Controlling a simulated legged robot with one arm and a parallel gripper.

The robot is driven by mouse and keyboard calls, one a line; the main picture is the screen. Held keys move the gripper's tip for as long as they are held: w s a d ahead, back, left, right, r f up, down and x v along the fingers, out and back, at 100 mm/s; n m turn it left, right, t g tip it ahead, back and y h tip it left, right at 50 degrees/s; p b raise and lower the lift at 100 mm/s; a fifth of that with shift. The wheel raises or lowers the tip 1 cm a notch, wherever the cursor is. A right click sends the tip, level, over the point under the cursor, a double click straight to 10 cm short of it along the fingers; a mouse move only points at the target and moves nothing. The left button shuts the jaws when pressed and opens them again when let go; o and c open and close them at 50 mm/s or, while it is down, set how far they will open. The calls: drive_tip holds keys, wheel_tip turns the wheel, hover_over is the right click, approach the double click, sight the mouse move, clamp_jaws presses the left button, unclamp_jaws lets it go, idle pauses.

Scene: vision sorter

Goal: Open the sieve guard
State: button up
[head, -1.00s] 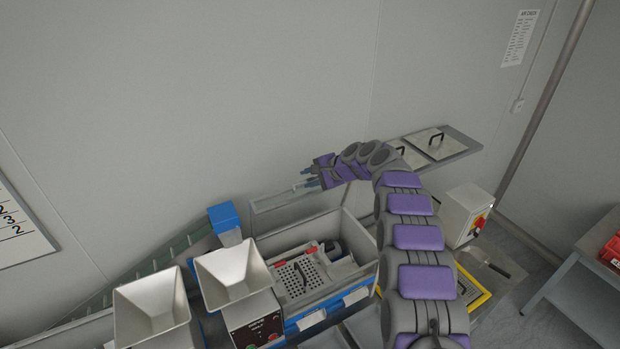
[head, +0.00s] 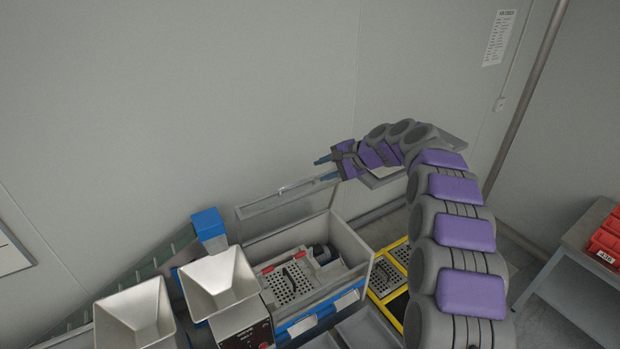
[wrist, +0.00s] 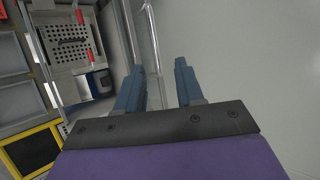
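The sieve guard, a clear panel with a thin frame (head: 262,208), stands raised at the back of the grey sieve box (head: 350,243). The box is open on top, and the perforated sieve plate (head: 290,284) with a dark handle and red clips shows inside. My gripper (head: 322,169) is up near the right end of the guard, by the wall. In the wrist view my gripper (wrist: 160,68) has its two blue fingers apart with nothing held between them. The guard (wrist: 148,30) runs just beyond the left finger there; I cannot tell whether they touch.
Two metal hoppers (head: 216,283) and a blue block (head: 208,223) stand left of the box. Yellow-framed trays (head: 381,275) lie to its right. A bench with red bins (head: 606,238) is at the far right. The wall is close behind my gripper.

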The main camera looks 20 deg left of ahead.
drive_tip(key=shift+v, duration=2.4)
drive_tip(key=shift+b, duration=0.3)
drive_tip(key=s+d+f+n+g+h+b, duration=0.1)
drive_tip(key=s+d+f+b, duration=0.6)
drive_tip(key=s, duration=1)
drive_tip(key=s+d+f+n+g+h+b, duration=0.1)
drive_tip(key=s+d+f+h+b, duration=0.4)
drive_tip(key=s+d+f, duration=0.6)
drive_tip(key=s+d+f+n+g+h+b, duration=0.1)
drive_tip(key=s+d+f+n+h+b, duration=0.2)
drive_tip(key=s+d+f+b, duration=0.5)
drive_tip(key=s+d, duration=0.3)
drive_tip(key=s, duration=0.4)
drive_tip(key=s+d+f+h, duration=0.1)
drive_tip(key=s+d, duration=0.2)
drive_tip(key=s, duration=0.5)
drive_tip(key=shift+s+d+n+b, duration=0.2)
drive_tip(key=shift+d+n+b, duration=0.1)
drive_tip(key=shift+d+b, duration=0.1)
drive_tip(key=shift+w+a+f, duration=0.1)
drive_tip(key=shift+a+f, duration=0.05)
